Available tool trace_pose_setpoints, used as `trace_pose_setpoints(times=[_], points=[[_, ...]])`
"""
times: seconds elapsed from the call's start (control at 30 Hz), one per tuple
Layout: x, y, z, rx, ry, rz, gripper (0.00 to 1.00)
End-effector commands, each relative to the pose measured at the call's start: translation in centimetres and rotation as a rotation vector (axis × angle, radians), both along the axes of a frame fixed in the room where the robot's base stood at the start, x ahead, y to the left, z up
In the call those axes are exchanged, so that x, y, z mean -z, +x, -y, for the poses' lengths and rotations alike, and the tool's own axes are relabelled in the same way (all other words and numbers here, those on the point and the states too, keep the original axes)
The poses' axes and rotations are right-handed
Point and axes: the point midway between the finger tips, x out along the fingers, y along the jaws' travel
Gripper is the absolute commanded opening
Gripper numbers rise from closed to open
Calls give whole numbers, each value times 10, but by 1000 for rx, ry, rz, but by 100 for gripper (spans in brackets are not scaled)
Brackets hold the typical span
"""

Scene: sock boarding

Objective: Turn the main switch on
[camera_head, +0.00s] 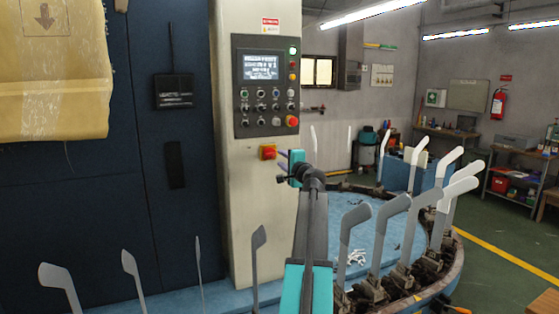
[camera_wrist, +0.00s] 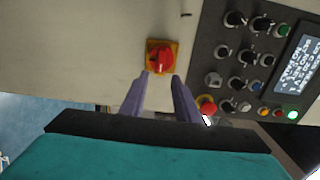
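The main switch (camera_head: 268,152) is a red rotary knob on a yellow-orange plate, low on the cream front of the control column. In the wrist view the switch (camera_wrist: 162,56) sits just beyond my fingertips, roughly centred between them. My gripper (camera_wrist: 162,77) has two purple fingers, apart with nothing between them. In the head view my gripper (camera_head: 283,158) is close to the right of the switch. It appears short of the knob; whether a fingertip touches the plate is unclear. I cannot tell the knob's setting.
A dark control panel (camera_head: 266,87) with a lit screen, buttons and knobs is above the switch. Its red emergency button (camera_head: 292,121) is close to my gripper, and it also shows in the wrist view (camera_wrist: 207,106). Upright grey sock boards (camera_head: 390,220) ring the blue round table at right.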

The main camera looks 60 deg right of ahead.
Motion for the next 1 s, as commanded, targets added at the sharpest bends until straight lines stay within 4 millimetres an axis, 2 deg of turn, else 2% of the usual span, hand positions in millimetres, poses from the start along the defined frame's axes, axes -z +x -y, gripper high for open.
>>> trace_pose_setpoints(times=[0.6,1.0], points=[[1,-60,-45,1,-1,1,29],[0,-69,-52,-1,1,1,29]])
